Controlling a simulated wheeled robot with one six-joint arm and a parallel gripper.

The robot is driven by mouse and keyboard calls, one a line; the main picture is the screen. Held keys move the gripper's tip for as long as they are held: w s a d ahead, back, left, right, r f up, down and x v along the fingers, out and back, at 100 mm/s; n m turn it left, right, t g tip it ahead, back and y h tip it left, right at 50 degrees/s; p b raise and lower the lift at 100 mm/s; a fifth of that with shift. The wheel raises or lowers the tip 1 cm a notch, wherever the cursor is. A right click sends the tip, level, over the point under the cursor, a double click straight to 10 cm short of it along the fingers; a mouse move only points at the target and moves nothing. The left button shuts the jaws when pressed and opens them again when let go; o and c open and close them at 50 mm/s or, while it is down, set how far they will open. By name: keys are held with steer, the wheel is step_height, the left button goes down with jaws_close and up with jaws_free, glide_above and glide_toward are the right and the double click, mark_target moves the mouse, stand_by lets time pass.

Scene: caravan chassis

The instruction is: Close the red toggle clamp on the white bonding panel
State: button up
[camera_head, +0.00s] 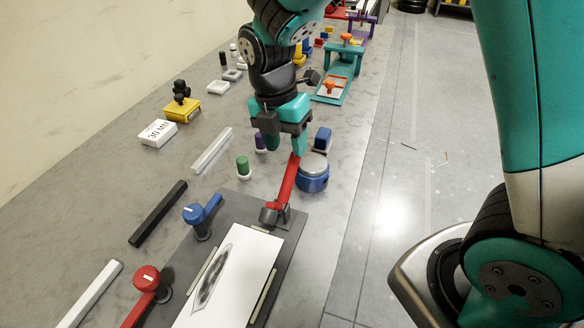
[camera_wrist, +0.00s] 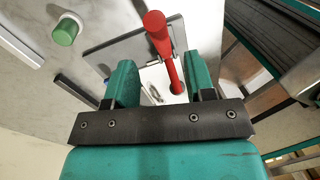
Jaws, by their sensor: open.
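The white bonding panel (camera_head: 240,268) lies on a dark plate and has a dark oval mark on it. The toggle clamp's long red lever (camera_head: 285,185) rises from a grey pivot at the panel's far end, tilted away from the panel. My gripper (camera_head: 285,142) is open above the bench, at the lever's upper end. In the wrist view, the red lever (camera_wrist: 158,38) shows between my gripper's (camera_wrist: 162,88) two teal fingers, nearer the right one. I cannot tell if a finger touches it.
A blue knob clamp (camera_head: 195,214) and a red knob clamp (camera_head: 146,279) stand left of the panel. A blue round tin (camera_head: 313,178) is close right of the lever. A green-topped peg (camera_head: 243,167) and dark bar (camera_head: 158,213) lie to the left.

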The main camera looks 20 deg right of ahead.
mark_target(291, 166)
steer(key=f, duration=0.4)
steer(key=s+f, duration=0.1)
steer(key=f, duration=0.2)
steer(key=shift+d+f, duration=0.1)
steer(key=shift+d, duration=0.25)
jaws_close()
